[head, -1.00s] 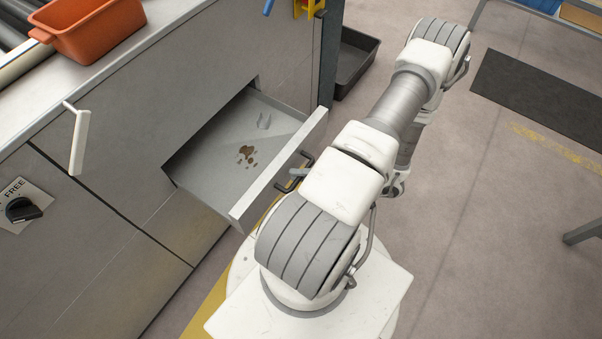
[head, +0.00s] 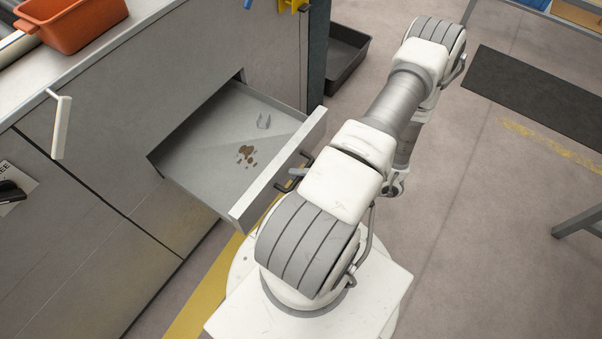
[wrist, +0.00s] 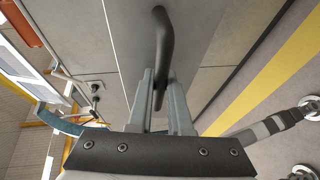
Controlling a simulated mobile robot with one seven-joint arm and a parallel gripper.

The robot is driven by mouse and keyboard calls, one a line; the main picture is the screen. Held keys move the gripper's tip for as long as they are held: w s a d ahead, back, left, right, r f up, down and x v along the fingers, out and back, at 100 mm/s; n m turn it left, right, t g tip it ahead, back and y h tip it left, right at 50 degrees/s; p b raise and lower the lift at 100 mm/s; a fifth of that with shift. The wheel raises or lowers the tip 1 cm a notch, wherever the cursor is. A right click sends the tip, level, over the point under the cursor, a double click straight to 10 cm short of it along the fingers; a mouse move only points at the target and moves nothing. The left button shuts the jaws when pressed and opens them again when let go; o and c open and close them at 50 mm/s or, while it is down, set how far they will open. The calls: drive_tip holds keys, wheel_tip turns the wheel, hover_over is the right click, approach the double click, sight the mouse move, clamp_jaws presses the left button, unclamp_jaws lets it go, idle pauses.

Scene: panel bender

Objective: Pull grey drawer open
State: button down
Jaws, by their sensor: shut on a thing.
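The grey drawer (head: 272,180) stands pulled out of the grey cabinet in the head view. Its inside shows brown stains and a small grey piece. A dark bar handle (wrist: 163,40) is on its front and runs between the fingers in the wrist view. My gripper (wrist: 160,95) is shut on this handle. In the head view my arm covers most of the gripper and part of the handle.
An orange bin (head: 68,22) sits on the cabinet top. A white lever handle (head: 61,125) sticks out from the cabinet front at left. A dark tray (head: 345,55) lies on the floor behind the drawer. Open floor and a black mat (head: 540,95) are at right.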

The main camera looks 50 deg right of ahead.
drive_tip(key=shift+d, duration=0.1)
drive_tip(key=c, duration=0.8)
unclamp_jaws()
drive_tip(key=shift+c, duration=0.2)
drive_tip(key=p+v, duration=0.1)
drive_tip(key=v, duration=1.6)
drive_tip(key=shift+p, duration=0.35)
drive_tip(key=shift+s+d, duration=0.1)
